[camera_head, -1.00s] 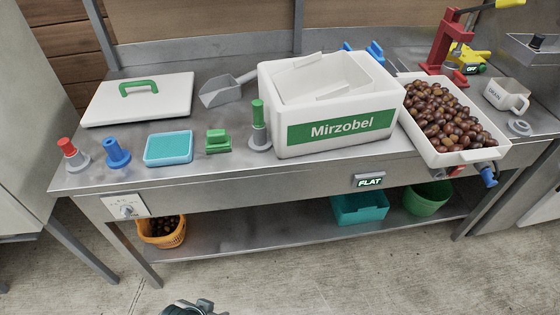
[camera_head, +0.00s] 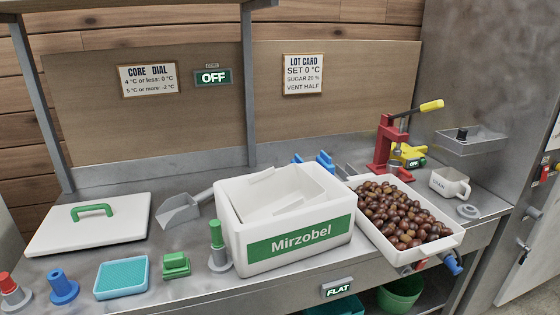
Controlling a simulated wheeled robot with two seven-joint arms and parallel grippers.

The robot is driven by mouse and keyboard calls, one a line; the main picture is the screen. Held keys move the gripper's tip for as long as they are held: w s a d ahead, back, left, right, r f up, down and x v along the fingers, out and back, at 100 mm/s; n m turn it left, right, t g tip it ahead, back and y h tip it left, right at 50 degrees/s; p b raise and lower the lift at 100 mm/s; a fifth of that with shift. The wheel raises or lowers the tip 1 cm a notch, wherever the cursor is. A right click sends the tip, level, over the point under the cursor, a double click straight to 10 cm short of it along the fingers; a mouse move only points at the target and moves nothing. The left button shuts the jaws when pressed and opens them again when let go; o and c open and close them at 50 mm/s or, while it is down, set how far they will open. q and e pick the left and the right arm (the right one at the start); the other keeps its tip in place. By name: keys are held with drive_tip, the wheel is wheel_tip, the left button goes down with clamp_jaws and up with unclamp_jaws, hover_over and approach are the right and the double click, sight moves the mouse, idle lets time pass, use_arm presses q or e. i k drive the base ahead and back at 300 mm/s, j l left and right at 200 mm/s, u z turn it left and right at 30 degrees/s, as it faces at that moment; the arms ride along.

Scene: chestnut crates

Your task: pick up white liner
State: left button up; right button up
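A white crate (camera_head: 228,234) with a green "Mirzobel" label stands on the steel bench in the middle. Inside its open top lies a white liner (camera_head: 275,192), seen as a pale inner shape with raised tabs along its near and far edges. Its lower part is hidden by the crate walls, and white on white makes its outline hard to tell. Neither of my grippers shows in this view.
A white lid with a green handle (camera_head: 118,235) and a grey scoop (camera_head: 180,211) lie left of the crate. A tray of chestnuts (camera_head: 449,242) stands close on its right. Stamps and a blue pad (camera_head: 121,277) line the bench's front left.

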sight(270, 194)
drive_tip(key=i+l+u, duration=0.15)
drive_tip(key=l+u, duration=0.2)
drive_tip(key=l, duration=1.05)
drive_tip(key=l+u, duration=0.35)
drive_tip(key=l, duration=1.05)
